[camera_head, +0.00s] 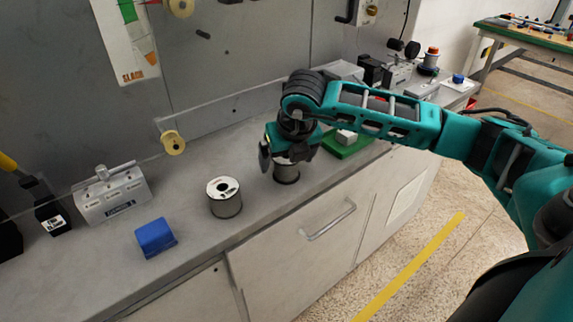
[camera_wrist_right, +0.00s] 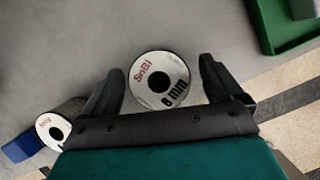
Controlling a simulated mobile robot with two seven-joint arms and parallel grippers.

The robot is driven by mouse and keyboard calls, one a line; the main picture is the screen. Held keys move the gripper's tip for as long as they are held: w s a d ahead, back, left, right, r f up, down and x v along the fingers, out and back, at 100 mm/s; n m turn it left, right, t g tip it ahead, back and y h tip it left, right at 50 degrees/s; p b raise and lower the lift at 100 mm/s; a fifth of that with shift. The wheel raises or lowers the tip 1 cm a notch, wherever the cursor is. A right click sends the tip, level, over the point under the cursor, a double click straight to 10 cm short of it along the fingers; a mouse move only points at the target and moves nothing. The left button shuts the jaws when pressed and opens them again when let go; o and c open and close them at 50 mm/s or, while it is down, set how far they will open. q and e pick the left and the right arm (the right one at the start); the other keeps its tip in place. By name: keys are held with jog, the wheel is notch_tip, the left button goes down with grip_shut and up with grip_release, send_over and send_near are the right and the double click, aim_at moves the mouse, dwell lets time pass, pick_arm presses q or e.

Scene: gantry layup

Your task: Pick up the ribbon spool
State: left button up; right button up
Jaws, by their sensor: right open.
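A spool with a white top and dark wound sides (camera_head: 287,176) stands upright on the grey counter. In the right wrist view this spool (camera_wrist_right: 160,82) shows its white face with "SnBi" and "8 mm" printed on it. My right gripper (camera_head: 284,160) is over it, pointing down. In the right wrist view my right gripper (camera_wrist_right: 163,70) is open, with one finger on each side of the spool and a gap visible at both. A similar spool (camera_head: 225,203) stands to the left on the counter; its label is too small to read. My left gripper is out of view.
A blue block (camera_head: 156,238) and a grey metal device (camera_head: 112,194) are further left. A green tray (camera_head: 346,149) lies just right of my right gripper. The counter's front edge is close.

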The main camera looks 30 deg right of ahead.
jog(key=shift+w+f, duration=0.1)
jog(key=shift+f, duration=0.2)
jog(key=shift+c, duration=0.4)
jog(key=c, duration=1.1)
jog(key=shift+r, duration=0.1)
jog(key=shift+c, duration=0.2)
jog(key=shift+r, duration=0.1)
